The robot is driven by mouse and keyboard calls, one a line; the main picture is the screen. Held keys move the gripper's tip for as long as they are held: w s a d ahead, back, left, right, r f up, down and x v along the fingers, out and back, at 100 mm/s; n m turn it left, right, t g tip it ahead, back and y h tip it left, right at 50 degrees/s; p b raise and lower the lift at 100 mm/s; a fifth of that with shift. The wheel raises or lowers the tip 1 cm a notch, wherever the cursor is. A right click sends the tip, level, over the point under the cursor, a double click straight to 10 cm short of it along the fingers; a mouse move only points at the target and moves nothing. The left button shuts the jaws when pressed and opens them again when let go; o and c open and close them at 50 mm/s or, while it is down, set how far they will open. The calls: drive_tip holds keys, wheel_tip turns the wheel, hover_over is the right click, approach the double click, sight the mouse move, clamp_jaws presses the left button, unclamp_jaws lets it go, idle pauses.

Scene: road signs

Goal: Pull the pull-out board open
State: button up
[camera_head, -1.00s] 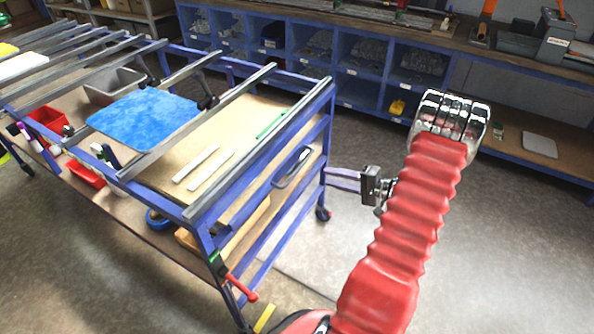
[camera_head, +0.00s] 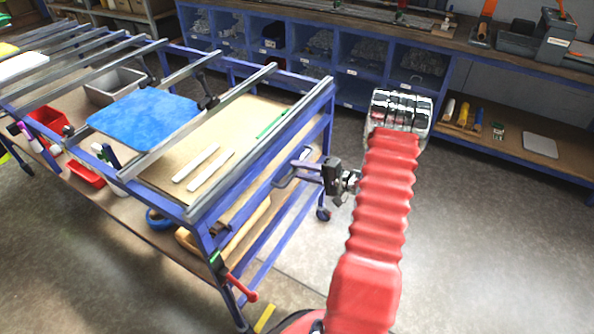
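The pull-out board (camera_head: 250,112) is a flat tan panel under the top rails of the blue cart. A grey loop handle (camera_head: 283,183) sits on the cart's right-hand end, at the board's edge. My gripper (camera_head: 296,168) reaches in from the right, its fingers pointing left at the handle. The two fingers look apart, at the handle and partly overlapping it in this view. I cannot tell whether they touch it. The board looks pushed in, within the cart's frame.
White strips (camera_head: 210,163) and a green strip (camera_head: 271,122) lie on the board. A blue sheet (camera_head: 145,118) rests on the rails at left. The floor (camera_head: 480,220) right of the cart is clear. Blue shelving (camera_head: 310,45) stands behind.

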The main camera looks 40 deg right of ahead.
drive_tip(key=shift+w+a+f, duration=0.1)
drive_tip(key=shift+w+a, duration=0.1)
drive_tip(key=shift+w, duration=0.35)
drive_tip(key=shift+c, duration=0.5)
clamp_jaws()
drive_tip(key=shift+f, duration=0.1)
drive_tip(key=shift+a, duration=0.2)
drive_tip(key=shift+s+d, duration=0.1)
drive_tip(key=shift+s, duration=0.05)
